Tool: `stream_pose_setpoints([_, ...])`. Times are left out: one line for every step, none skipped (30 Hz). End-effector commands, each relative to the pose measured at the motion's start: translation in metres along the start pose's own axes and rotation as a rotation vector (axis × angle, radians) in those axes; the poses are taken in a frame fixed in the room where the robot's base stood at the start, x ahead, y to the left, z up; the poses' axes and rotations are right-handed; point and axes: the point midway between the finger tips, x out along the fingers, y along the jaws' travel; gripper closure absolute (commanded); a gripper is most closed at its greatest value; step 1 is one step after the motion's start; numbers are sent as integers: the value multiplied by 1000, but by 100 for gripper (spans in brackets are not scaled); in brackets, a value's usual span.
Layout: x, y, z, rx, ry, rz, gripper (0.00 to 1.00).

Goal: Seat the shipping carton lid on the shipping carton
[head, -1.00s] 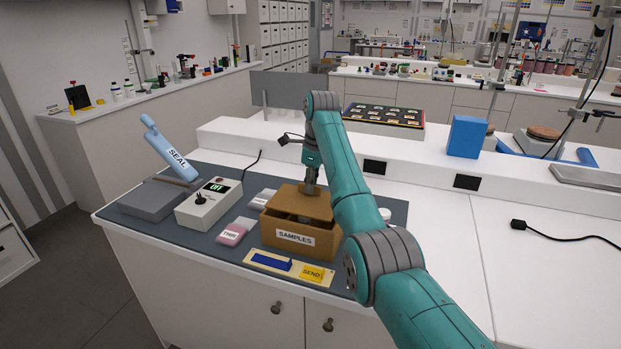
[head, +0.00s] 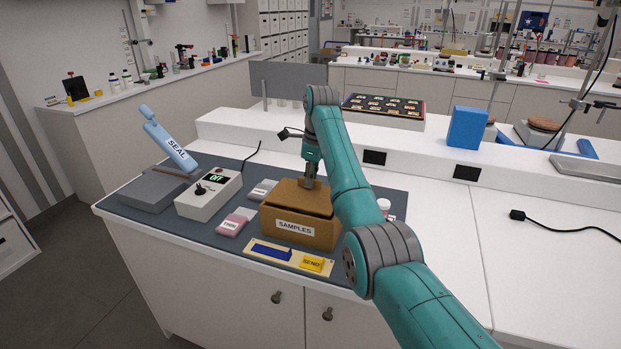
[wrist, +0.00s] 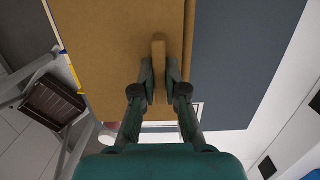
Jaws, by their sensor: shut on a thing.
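The shipping carton (head: 298,233) is a brown box with a "SAMPLES" label on the grey mat. The brown carton lid (head: 292,196) lies over its top, and almost no dark gap shows between them. Whether it is fully down all round I cannot tell, as my arm hides the right side. My gripper (head: 309,184) is above the lid. In the wrist view my gripper (wrist: 160,92) is shut on the raised handle strip of the lid (wrist: 120,50).
A control box reading "OFF" (head: 208,194) and a blue "SEAL" tool (head: 168,140) stand left of the carton. Pink (head: 231,225) and grey (head: 262,190) blocks lie beside it. A "SEND" strip (head: 288,258) lies in front.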

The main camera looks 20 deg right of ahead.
Motion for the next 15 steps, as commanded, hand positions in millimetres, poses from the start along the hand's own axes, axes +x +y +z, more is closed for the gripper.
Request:
stream_pose_setpoints([1,0,0,0,0,0,100])
stream_pose_setpoints([1,0,0,0,0,0,100])
stream_pose_setpoints([2,0,0,0,0,0,100])
stream_pose_setpoints([2,0,0,0,0,0,100])
stream_pose_setpoints([3,0,0,0,0,0,100])
stream_pose_setpoints([4,0,0,0,0,0,100])
stream_pose_setpoints([4,0,0,0,0,0,100])
stream_pose_setpoints([5,0,0,0,0,0,100])
stream_pose_setpoints([5,0,-1,0,0,0,100])
stream_pose_setpoints([6,0,-1,0,0,0,100])
stream_pose_setpoints([6,0,-1,0,0,0,100])
stream_pose_setpoints([7,0,-1,0,0,0,100])
stream_pose_setpoints([8,0,-1,0,0,0,100])
stream_pose_setpoints([8,0,-1,0,0,0,100])
stream_pose_setpoints([9,0,-1,0,0,0,100])
